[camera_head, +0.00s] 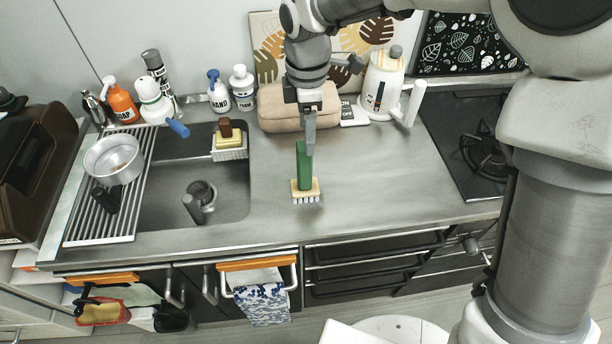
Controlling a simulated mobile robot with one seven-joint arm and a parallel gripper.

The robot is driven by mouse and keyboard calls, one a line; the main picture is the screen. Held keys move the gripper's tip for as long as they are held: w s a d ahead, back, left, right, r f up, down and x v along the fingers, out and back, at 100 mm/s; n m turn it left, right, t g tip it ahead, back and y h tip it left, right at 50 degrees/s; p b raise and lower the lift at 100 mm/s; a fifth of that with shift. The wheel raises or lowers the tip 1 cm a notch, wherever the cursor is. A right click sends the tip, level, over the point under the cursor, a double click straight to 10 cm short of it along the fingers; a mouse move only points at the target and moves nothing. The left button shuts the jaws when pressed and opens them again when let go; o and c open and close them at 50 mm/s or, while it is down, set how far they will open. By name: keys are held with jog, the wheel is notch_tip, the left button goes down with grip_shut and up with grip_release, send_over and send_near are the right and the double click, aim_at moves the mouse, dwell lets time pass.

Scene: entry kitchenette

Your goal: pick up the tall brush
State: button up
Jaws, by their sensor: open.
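The tall brush (304,170) stands upright on the steel counter (370,165), right of the sink. It has a green upright handle and a pale wooden base with light bristles at the bottom. My gripper (309,145) comes down from above, with its fingers at the top of the green handle in the picture. The fingers are open. One finger overlaps the right side of the handle in view, and I cannot tell whether it touches. The other finger is not clearly visible.
The sink (232,195) lies left of the brush, with a sponge holder (229,150) at its back edge. A beige bag (275,110) and a white kettle (382,85) stand behind. A stove (465,135) is at right. The counter right of the brush is clear.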

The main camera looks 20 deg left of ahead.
aim_at(305, 166)
jog(key=shift+w+a+f, duration=0.1)
jog(key=shift+f, duration=1.95)
jog(key=shift+w+a+f, duration=0.1)
jog(key=shift+a+f, duration=0.05)
jog(key=shift+f, duration=1.95)
jog(key=shift+w+a+f, duration=0.1)
jog(key=shift+f, duration=1.95)
grip_shut()
